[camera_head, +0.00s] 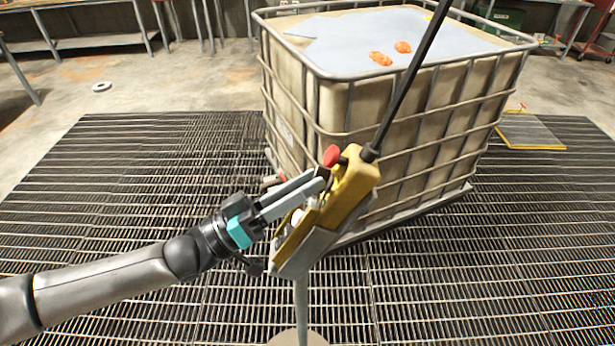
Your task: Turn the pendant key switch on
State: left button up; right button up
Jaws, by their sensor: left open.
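The yellow pendant (352,188) sits tilted in a grey holder (308,252) on a thin post, with a black cable running up from its top. A red button (331,155) sticks out at its upper left. My left gripper (318,180) is open, with its fingers reaching up and right to the pendant's left face, just below the red button. The fingers hide part of that face, and I cannot make out the key switch or tell whether the fingers touch it. My right gripper is not in view.
A large caged tank (390,120) stands close behind the pendant, with orange items (381,58) on its top. The post has a round base (297,338). Open grating floor (120,190) lies to the left, and a flat yellow-edged panel (530,132) lies at right.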

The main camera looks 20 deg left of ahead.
pick_arm(q)
jog(key=shift+w+d+r, duration=0.15)
jog(key=shift+w+d, duration=0.05)
jog(key=shift+d, duration=0.1)
grip_shut()
dwell(0.5)
